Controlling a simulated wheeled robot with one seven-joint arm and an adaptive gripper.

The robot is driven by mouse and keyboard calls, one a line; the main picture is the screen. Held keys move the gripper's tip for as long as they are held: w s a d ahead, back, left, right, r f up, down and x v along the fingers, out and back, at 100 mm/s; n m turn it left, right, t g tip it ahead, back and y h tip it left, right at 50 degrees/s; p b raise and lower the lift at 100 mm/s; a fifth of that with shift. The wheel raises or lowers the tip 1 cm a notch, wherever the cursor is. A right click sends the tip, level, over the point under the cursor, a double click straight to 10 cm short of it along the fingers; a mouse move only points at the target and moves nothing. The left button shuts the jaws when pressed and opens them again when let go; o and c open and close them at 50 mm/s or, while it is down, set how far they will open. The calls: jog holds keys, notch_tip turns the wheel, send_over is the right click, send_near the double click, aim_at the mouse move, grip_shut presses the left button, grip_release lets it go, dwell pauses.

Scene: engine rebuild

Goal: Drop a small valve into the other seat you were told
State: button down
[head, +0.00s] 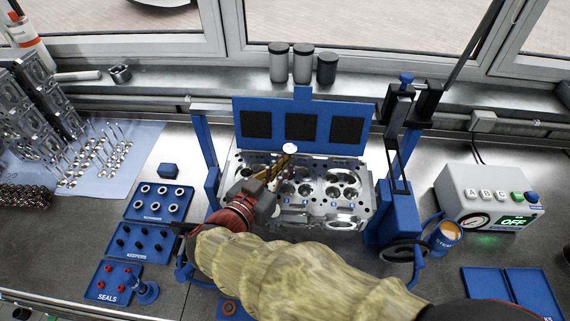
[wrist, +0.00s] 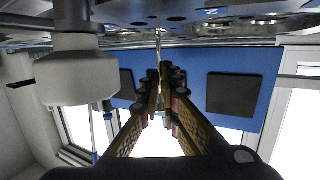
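My gripper (head: 284,162) reaches over the cylinder head (head: 362,197) from the front left. In the wrist view my gripper's fingertips (wrist: 161,80) are close together around a thin metal stem (wrist: 158,45), which I take to be the small valve's. The stem runs from the fingertips to the metal cylinder head (wrist: 225,20) at the picture's top edge. Whether its end is inside an opening cannot be told. A pale round disc (head: 290,148) shows at the fingertips in the head view; whether it is the valve's head is unclear. My arm hides the cylinder head's front left.
A blue panel with black squares (head: 301,105) stands behind the cylinder head, between blue posts (head: 203,150). A white cylindrical object (wrist: 80,75) is close beside the fingers in the wrist view. Valves stand on a cloth (head: 140,135) at left. Blue trays (head: 132,212) lie nearer.

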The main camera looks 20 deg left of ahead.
jog(key=shift+f+b, duration=1.2)
jog(key=shift+b, duration=0.55)
jog(key=shift+r+b, duration=0.35)
jog(key=shift+b, duration=0.35)
dwell(0.8)
jog(key=shift+b, duration=0.9)
dwell(1.4)
jog(key=shift+f+b, duration=0.35)
jog(key=shift+b, duration=0.2)
dwell(0.8)
jog(key=shift+r+b, duration=0.3)
jog(key=shift+b, duration=0.35)
dwell(0.5)
